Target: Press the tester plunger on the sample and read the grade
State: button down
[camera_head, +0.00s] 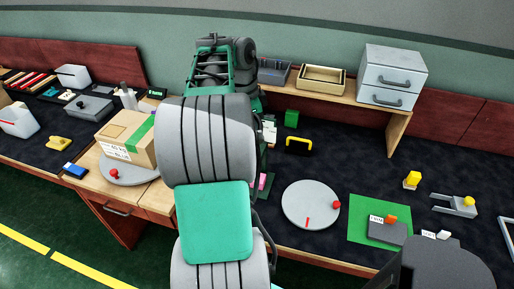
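A grey block with a red-orange knob and a small white label (388,232) sits on a green mat (366,208) at the right of the bench. A small yellow-topped piece (412,180) stands behind the mat. I cannot tell which of these is the tester plunger, and no sample or grade reading can be made out. My arm rises through the middle of the view. My gripper is not visible; the arm links hide what is behind them.
A grey round plate with red marks (305,207) lies left of the mat. A cardboard box (127,138) sits on a turntable at left. A grey drawer unit (391,75) and wooden tray (322,78) stand on the back shelf. The dark bench top between is partly clear.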

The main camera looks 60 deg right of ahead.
aim_at(257, 143)
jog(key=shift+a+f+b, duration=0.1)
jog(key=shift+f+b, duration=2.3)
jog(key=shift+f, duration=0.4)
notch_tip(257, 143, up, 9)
jog(key=p, duration=0.8)
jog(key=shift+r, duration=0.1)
